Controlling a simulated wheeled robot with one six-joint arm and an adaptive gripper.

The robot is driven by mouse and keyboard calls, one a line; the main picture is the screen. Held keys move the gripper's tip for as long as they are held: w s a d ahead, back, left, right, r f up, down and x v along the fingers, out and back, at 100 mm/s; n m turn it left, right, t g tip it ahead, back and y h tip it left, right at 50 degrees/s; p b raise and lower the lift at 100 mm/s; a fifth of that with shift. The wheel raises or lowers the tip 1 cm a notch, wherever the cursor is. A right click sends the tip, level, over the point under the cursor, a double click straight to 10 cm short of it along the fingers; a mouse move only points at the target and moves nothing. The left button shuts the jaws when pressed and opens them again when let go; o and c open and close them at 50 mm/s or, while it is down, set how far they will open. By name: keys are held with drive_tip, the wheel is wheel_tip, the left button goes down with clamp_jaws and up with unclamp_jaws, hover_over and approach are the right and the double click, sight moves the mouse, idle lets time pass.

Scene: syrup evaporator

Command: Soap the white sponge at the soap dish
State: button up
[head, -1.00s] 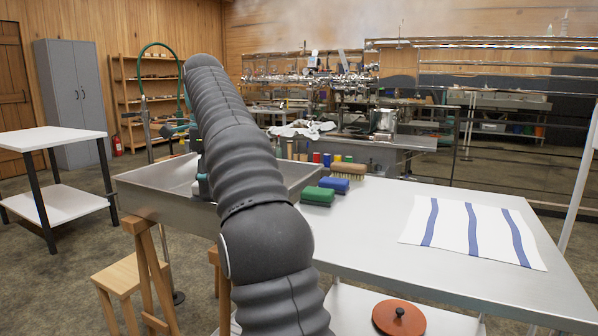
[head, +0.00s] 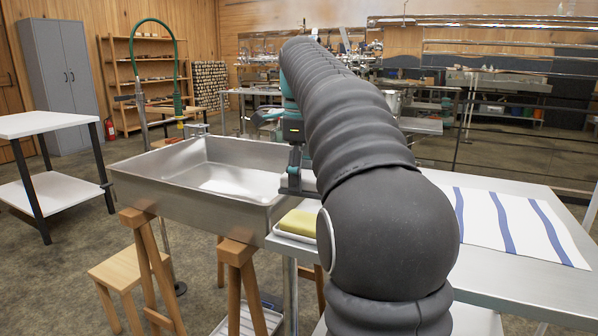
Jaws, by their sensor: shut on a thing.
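My gripper (head: 294,182) is shut, just above the right end of the sink and beyond the table's left corner. A small pale patch, apparently the white sponge (head: 309,179), shows at its fingers, mostly hidden by the gripper and my arm. A yellow block, which looks like soap (head: 299,224), lies in a shallow white dish (head: 288,236) on the near left corner of the metal table. The gripper is beyond this dish and apart from it. My arm hides the dish's right side.
The steel sink (head: 185,196) stands on wooden legs left of the table. A striped white cloth (head: 485,222) lies on the metal table (head: 500,274) at right. A wooden stool (head: 125,270) and white side table (head: 45,125) stand at left.

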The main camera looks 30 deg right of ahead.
sight(301, 194)
drive_tip(key=shift+f+b, duration=0.45)
drive_tip(key=shift+f, duration=2.15)
drive_tip(key=shift+f, duration=0.65)
idle(0.8)
drive_tip(key=shift+r+p, duration=0.5)
drive_tip(key=shift+r, duration=3.1)
